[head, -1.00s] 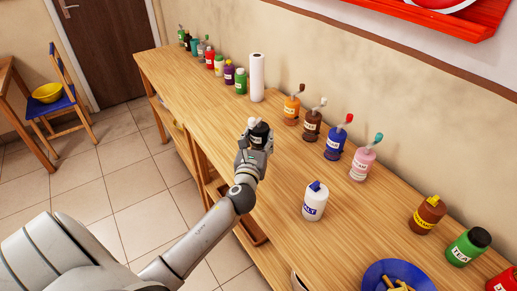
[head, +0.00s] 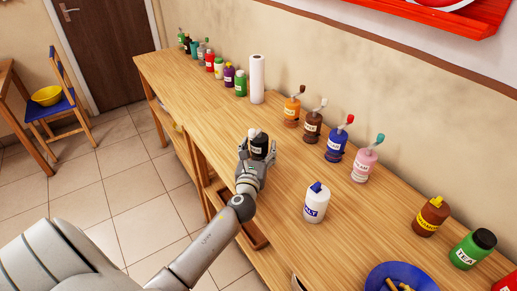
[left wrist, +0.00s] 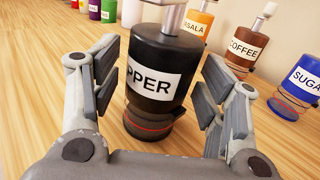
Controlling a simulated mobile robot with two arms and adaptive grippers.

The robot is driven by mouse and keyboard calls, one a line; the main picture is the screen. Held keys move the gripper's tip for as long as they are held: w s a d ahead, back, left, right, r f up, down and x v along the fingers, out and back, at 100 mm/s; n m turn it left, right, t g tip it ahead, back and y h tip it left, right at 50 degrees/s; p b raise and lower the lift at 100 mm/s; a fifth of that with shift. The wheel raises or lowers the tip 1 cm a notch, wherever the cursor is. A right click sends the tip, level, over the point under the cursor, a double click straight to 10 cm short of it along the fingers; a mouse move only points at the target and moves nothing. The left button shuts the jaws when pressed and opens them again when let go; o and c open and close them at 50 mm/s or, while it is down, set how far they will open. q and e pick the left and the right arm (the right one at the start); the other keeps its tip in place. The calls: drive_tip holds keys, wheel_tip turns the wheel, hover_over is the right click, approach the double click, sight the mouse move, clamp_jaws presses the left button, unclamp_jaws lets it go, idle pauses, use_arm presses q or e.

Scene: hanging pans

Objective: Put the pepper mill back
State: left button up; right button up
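The pepper mill (head: 259,146) is a black jar with a white label and a pale top, upright over the wooden counter near its front edge. In the left wrist view the pepper mill (left wrist: 158,75) fills the middle, and its label reads "PPER". Its base, with a red ring, appears to rest on the counter. My left gripper (head: 255,163) is around the mill from the front. In the left wrist view the fingers of my left gripper (left wrist: 165,95) stand on both sides of it, with a visible gap on the left. My right gripper is not in view.
The counter (head: 215,125) holds a white salt bottle (head: 316,203) to the right. Spice jars, including an orange one (head: 292,111), line the wall. A paper roll (head: 257,80) and several bottles stand farther left. A blue bowl (head: 375,280) is at the front right.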

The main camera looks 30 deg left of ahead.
use_arm(q)
drive_tip(key=shift+r, duration=0.1)
drive_tip(key=shift+r, duration=0.15)
drive_tip(key=b+v, duration=0.1)
drive_tip(key=v, duration=1)
drive_tip(key=shift+s+d, duration=0.2)
drive_tip(key=shift+s, duration=0.3)
